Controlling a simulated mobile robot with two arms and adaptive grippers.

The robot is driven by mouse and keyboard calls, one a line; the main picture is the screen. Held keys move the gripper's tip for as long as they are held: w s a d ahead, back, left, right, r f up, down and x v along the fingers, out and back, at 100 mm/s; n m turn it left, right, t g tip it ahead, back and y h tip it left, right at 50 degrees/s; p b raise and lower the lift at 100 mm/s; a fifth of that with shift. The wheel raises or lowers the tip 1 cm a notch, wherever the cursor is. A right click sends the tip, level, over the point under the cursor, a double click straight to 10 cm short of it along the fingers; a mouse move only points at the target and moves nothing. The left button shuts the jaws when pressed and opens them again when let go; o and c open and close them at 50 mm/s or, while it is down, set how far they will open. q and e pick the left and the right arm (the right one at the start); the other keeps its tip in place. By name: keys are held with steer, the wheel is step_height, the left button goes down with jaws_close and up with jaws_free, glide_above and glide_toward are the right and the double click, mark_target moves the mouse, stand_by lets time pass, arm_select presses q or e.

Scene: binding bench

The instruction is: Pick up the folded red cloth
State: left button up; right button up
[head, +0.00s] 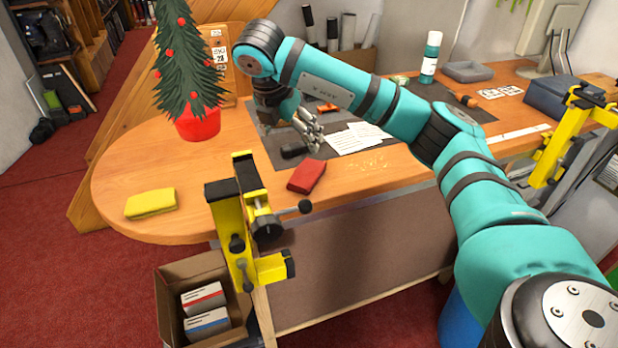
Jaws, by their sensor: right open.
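The folded red cloth (306,176) lies flat on the wooden bench top near its front edge, just off the dark mat. My right gripper (314,138) reaches in on the teal arm and hangs over the mat, behind the cloth and apart from it. Its silver fingers point down and toward the front, open, with nothing seen between them. My left gripper does not show.
A yellow folded cloth (150,203) lies at the left. A yellow clamp (238,225) stands at the front edge, left of the red cloth. A dark block (293,150), white papers (357,138) and a potted small tree (196,122) are nearby.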

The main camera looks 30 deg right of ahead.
glide_toward(306, 171)
steer(key=p+x, duration=0.1)
steer(key=x, duration=0.2)
steer(key=shift+a+f+p, duration=0.15)
steer(key=shift+p, duration=0.15)
steer(key=shift+w+d+f, duration=0.1)
steer(key=shift+d+f, duration=0.15)
steer(key=shift+f, duration=0.2)
steer(key=p+x, duration=0.2)
steer(key=x, duration=0.2)
steer(key=shift+d+f, duration=0.2)
steer(key=shift+d, duration=0.05)
steer(key=shift+f, duration=0.3)
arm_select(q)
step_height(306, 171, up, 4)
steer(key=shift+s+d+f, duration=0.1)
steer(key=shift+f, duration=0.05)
arm_select(e)
steer(key=shift+c, duration=0.4)
steer(key=c, duration=1.2)
steer(key=shift+r, duration=0.15)
